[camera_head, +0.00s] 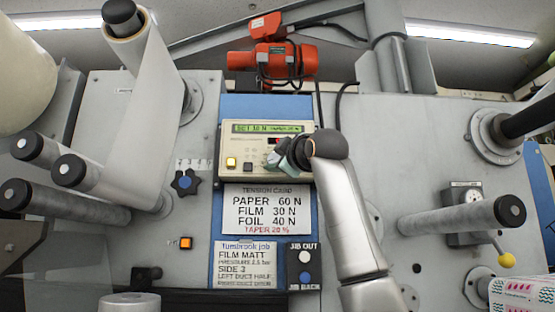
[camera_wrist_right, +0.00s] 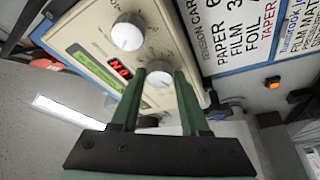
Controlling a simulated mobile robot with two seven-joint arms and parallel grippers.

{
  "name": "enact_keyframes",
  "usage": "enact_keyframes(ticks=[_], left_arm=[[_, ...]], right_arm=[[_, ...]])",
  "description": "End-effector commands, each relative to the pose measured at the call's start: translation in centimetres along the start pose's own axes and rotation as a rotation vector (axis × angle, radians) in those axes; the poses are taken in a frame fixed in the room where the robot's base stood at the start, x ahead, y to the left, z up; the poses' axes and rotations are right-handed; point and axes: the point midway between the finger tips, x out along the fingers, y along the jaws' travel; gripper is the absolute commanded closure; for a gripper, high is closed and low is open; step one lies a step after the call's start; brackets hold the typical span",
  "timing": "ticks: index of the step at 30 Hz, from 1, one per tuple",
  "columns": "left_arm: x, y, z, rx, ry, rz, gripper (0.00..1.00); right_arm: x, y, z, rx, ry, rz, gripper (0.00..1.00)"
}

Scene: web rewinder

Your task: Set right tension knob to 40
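My right gripper (camera_head: 277,158) is at the cream tension panel (camera_head: 237,147), over its lower right part, and its arm hides the panel's right end. In the right wrist view its two green fingers (camera_wrist_right: 161,74) are apart, with a white knob (camera_wrist_right: 160,87) between their tips. I cannot tell whether they touch it. A second white knob (camera_wrist_right: 127,32) stands clear of the fingers, farther toward the panel's right end. The green display (camera_head: 267,128) shows a SET value too small to read surely. A red readout (camera_wrist_right: 122,66) is lit. My left gripper is not in view.
The tension card (camera_head: 267,209) below lists paper 60 N, film 30 N, foil 40 N. A job card (camera_head: 245,264) and jib buttons (camera_head: 304,267) sit lower. Rollers (camera_head: 85,175) jut out at left, another roller (camera_head: 460,217) at right. A yellow button (camera_head: 231,162) is on the panel.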

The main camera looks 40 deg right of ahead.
Motion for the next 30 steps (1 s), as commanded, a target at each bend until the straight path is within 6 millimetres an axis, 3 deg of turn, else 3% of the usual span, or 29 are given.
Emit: enact_keyframes(ticks=[2, 11, 23, 30], left_arm=[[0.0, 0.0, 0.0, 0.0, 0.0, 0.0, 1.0], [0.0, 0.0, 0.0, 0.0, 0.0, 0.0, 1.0], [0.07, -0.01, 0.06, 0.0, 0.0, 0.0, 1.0], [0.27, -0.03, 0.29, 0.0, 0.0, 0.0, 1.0]], right_arm=[[-0.02, 0.02, -0.03, 0.0, 0.0, 0.0, 0.65], [-0.02, 0.0, -0.02, 0.0, 0.0, 0.0, 0.99], [0.0, -0.11, -0.01, 0.025, 0.0, 0.009, 1.0], [0.01, -0.34, -0.02, 0.136, 0.0, 0.054, 1.0]])
